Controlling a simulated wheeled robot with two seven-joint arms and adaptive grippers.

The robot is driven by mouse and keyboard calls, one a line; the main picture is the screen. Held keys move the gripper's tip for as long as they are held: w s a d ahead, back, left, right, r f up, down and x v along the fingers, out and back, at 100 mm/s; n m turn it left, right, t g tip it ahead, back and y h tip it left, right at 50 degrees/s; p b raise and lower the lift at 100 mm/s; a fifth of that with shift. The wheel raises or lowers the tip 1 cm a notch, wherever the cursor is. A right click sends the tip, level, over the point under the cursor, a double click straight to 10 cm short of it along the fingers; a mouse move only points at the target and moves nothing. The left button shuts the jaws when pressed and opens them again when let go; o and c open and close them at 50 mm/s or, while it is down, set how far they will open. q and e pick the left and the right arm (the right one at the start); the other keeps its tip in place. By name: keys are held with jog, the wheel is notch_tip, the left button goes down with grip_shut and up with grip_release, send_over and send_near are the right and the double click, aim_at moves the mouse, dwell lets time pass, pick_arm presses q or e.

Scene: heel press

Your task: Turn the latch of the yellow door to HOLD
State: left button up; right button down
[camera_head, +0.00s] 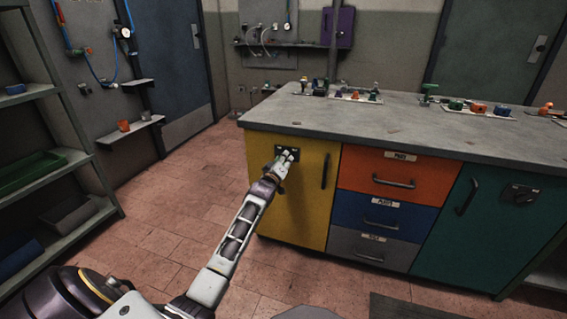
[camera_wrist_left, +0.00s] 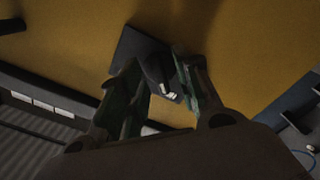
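The yellow door (camera_head: 312,205) is the left front of the workbench, with a dark upright handle (camera_head: 325,171) at its right. The latch's dark plate (camera_head: 308,157) sits near the door's top, mostly hidden by my left gripper (camera_head: 286,157). In the left wrist view, the latch plate (camera_wrist_left: 129,47) lies against the yellow surface, and its dark knob (camera_wrist_left: 154,68) sticks out between the fingers of my left gripper (camera_wrist_left: 160,72). The fingers are apart, one on each side of the knob; firm contact cannot be told. The latch markings are not readable. My right gripper is not in view.
The grey workbench top (camera_head: 400,120) overhangs the door and carries several small tools and parts. Orange (camera_head: 380,172), blue and grey drawers and a teal door (camera_head: 475,225) stand to the right. A shelf rack (camera_head: 50,160) is at the left. Tiled floor lies open between.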

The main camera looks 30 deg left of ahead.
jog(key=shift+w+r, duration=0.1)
pick_arm(q)
grip_shut()
dwell(0.4)
